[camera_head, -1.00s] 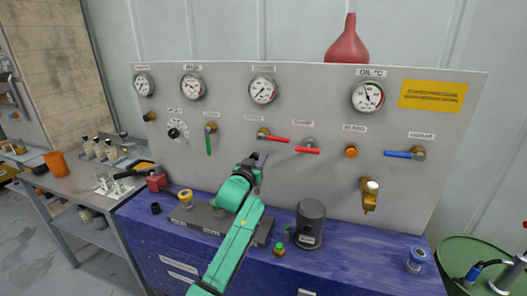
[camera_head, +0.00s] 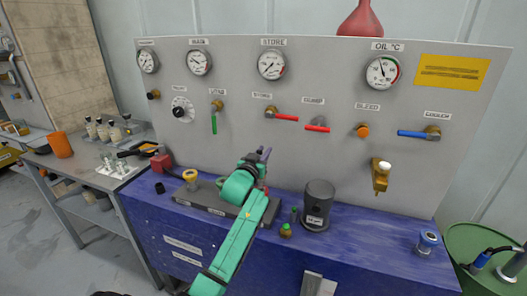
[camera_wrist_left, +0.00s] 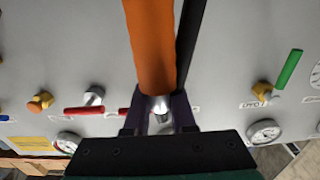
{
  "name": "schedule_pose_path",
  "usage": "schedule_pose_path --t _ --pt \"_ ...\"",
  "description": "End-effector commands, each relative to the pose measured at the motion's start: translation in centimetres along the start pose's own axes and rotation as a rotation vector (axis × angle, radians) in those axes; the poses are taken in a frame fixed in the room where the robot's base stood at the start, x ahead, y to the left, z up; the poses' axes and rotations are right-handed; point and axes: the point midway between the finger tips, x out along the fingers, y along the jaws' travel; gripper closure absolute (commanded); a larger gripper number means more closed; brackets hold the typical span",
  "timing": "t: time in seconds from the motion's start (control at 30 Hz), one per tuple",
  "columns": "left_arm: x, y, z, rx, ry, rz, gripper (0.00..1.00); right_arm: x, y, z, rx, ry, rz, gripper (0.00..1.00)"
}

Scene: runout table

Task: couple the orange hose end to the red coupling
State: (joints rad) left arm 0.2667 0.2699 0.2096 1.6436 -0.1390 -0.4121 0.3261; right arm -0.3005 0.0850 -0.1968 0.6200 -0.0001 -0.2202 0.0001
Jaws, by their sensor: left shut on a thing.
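My left gripper (camera_head: 263,155) is over the bench, in front of the panel. In the left wrist view its dark fingers (camera_wrist_left: 158,116) are shut on the orange hose end (camera_wrist_left: 150,45), whose silver tip lies between them. In the head view the hose end cannot be made out. A grey manifold block (camera_head: 184,199) with a yellow-ringed coupling (camera_head: 190,175) on its left end lies below and left of the gripper. My arm covers its right part. A bit of red (camera_head: 266,189) shows beside my arm; I cannot tell if it is the red coupling. My right gripper is out of view.
A dark grey canister (camera_head: 318,203) stands right of my arm, with a small green-and-brass fitting (camera_head: 286,231) near it. A brass valve (camera_head: 381,176) and red levers (camera_head: 317,128) stick out of the panel.

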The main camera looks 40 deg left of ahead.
Motion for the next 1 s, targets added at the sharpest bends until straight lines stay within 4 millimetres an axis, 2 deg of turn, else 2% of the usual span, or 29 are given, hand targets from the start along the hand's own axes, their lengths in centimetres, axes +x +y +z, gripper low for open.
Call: schedule_pose_path --t 0.37,1.0 --pt "0.0 -0.01 -0.2 0.001 0.003 0.0 1.0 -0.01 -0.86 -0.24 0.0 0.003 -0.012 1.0" --pt "-0.06 0.07 -0.22 0.001 0.003 0.0 1.0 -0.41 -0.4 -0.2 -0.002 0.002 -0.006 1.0"
